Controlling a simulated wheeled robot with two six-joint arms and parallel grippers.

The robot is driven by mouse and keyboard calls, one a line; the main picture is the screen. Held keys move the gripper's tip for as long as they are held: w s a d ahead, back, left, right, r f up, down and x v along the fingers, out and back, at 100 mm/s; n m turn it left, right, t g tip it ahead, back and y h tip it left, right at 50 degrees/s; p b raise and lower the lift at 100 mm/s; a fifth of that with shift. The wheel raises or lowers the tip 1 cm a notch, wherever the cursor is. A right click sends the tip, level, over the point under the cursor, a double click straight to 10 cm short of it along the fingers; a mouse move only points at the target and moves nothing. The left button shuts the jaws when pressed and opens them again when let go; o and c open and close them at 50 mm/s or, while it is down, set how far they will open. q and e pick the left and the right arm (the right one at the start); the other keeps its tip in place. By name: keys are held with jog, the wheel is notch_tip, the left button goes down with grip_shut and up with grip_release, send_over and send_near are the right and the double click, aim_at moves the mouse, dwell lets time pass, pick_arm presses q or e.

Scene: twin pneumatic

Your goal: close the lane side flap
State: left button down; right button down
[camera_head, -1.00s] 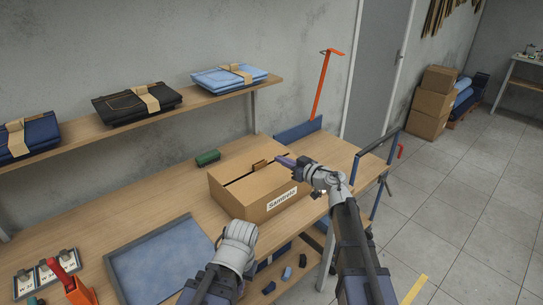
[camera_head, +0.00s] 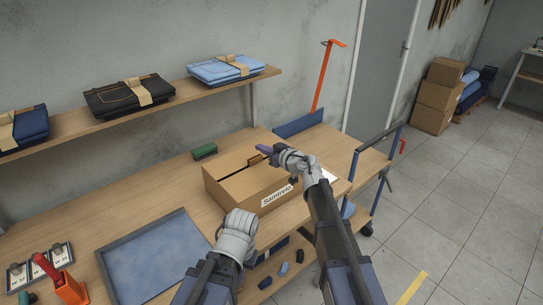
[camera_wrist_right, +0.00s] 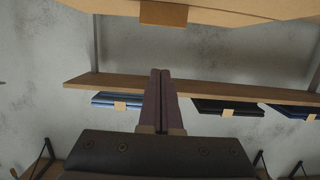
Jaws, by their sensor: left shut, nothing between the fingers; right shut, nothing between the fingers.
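The cardboard box (camera_head: 236,200) labelled "Samtrelo" sits on the workbench. Its top looks mostly covered by flaps, with a dark gap line across it; I cannot tell which is the lane side flap. A small brown tab stands near its far edge. My right gripper (camera_head: 265,149) is shut and empty above the box's far right corner, and its arm hides the box's right end. In the right wrist view its shut fingers (camera_wrist_right: 160,101) point toward cardboard (camera_wrist_right: 230,10) with a brown tab, apart from it. My left gripper (camera_head: 237,226) is at the box's near side, its fingertips hidden.
A blue-lined tray (camera_head: 155,262) lies left of the box. A green object (camera_head: 204,151) lies behind the box. A shelf (camera_head: 170,105) with folded jeans runs along the wall. An orange post (camera_head: 324,80) and a blue rail (camera_head: 378,138) stand to the right.

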aim_at(260, 168)
jog(key=x, duration=0.2)
jog(key=shift+w+a+f, duration=0.1)
jog(key=shift+w, duration=0.15)
jog(key=f+b, duration=0.3)
jog(key=shift+s, duration=0.35)
jog(key=shift+f+b, duration=0.35)
jog(key=shift+b, duration=0.15)
jog(key=shift+f, duration=0.1)
jog(key=shift+w+f+b, duration=0.1)
jog(key=shift+f+b, duration=0.55)
jog(key=shift+b, duration=0.1)
jog(key=shift+r, duration=0.2)
